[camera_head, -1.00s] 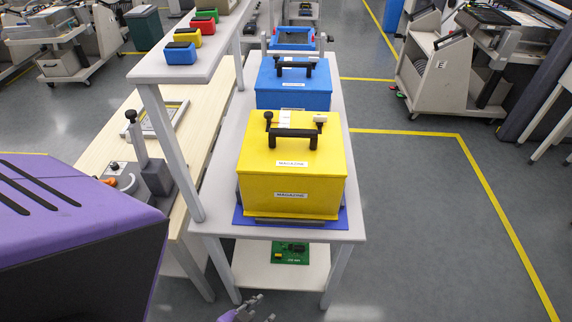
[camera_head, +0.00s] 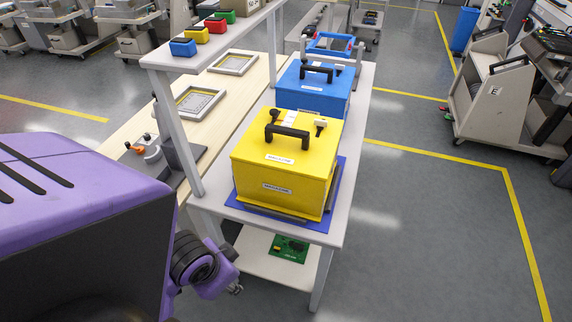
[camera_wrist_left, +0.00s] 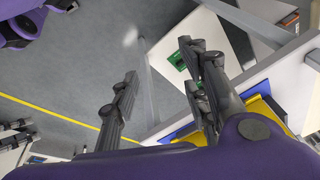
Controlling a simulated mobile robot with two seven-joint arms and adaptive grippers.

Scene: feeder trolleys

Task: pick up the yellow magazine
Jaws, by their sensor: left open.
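The yellow magazine (camera_head: 285,165) is a yellow box with a black handle (camera_head: 287,134) on top and labels on its lid and front. It stands upright on a blue mat (camera_head: 340,175) at the near end of the grey table (camera_head: 355,140). In the left wrist view, part of a yellow surface (camera_wrist_left: 265,108) shows at the right, partly hidden by my arm and gripper. My left gripper (camera_wrist_left: 160,92) is open and empty, with its fingers apart over floor and table edge.
A blue magazine (camera_head: 313,92) stands behind the yellow one. A raised shelf (camera_head: 215,62) with small colored bins (camera_head: 183,47) runs along the left, its post beside the yellow magazine. A green board (camera_head: 289,248) lies on the lower shelf.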

